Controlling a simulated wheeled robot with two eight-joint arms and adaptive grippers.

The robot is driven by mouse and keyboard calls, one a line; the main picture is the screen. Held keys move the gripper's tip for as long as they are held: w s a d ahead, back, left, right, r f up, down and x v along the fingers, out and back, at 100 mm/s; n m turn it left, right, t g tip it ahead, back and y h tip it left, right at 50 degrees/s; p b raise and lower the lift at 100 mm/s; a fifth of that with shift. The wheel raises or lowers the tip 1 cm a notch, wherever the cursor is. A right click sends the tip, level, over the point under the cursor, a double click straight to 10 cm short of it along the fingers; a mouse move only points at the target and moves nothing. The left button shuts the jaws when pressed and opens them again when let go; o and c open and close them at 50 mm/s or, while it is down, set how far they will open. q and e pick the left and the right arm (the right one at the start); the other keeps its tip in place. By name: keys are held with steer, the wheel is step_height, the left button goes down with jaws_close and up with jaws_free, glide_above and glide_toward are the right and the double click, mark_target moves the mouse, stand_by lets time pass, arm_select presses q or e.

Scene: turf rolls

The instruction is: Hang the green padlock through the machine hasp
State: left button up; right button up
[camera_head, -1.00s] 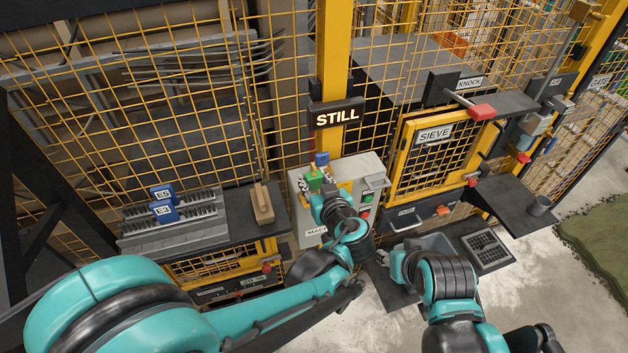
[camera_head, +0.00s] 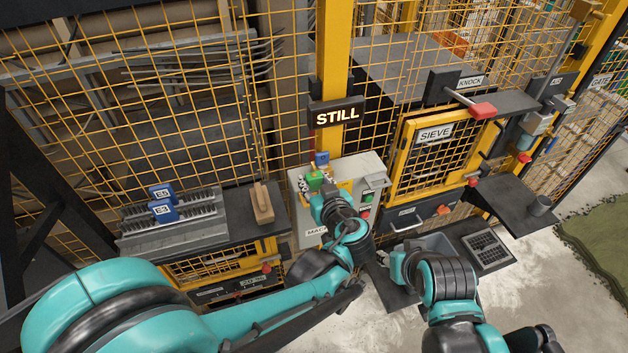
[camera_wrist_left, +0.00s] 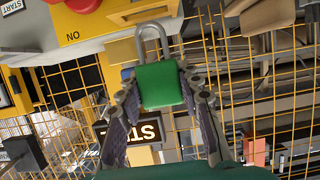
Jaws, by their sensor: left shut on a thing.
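The green padlock (camera_wrist_left: 160,85) is held between the two fingers of my left gripper (camera_wrist_left: 163,105), which is shut on its body. Its silver shackle points away from the gripper, up in the left wrist view. In the head view the green padlock (camera_head: 314,180) is at the front of the grey machine box (camera_head: 370,165), beside yellow parts (camera_head: 345,187). In the wrist view a tan-yellow plate (camera_wrist_left: 124,50) lies just left of the shackle. I cannot tell whether the shackle passes through a hasp. My right gripper (camera_head: 400,265) is low at the right; its fingers are unclear.
A blue padlock-like piece (camera_head: 321,158) is on the machine box just behind the green padlock. The STILL sign (camera_head: 336,115) hangs on the yellow post above. A bench with blue tagged blocks (camera_head: 163,211) is at left, and the SIEVE door (camera_head: 435,133) at right.

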mark_target(314, 193)
arm_select(q)
steer(key=shift+f+b, duration=2.1)
steer(key=shift+f, duration=0.3)
steer(key=o, duration=1.3)
steer(key=shift+r, duration=0.1)
steer(key=v, duration=0.7)
steer(key=shift+s, duration=0.2)
steer(key=shift+r, duration=0.1)
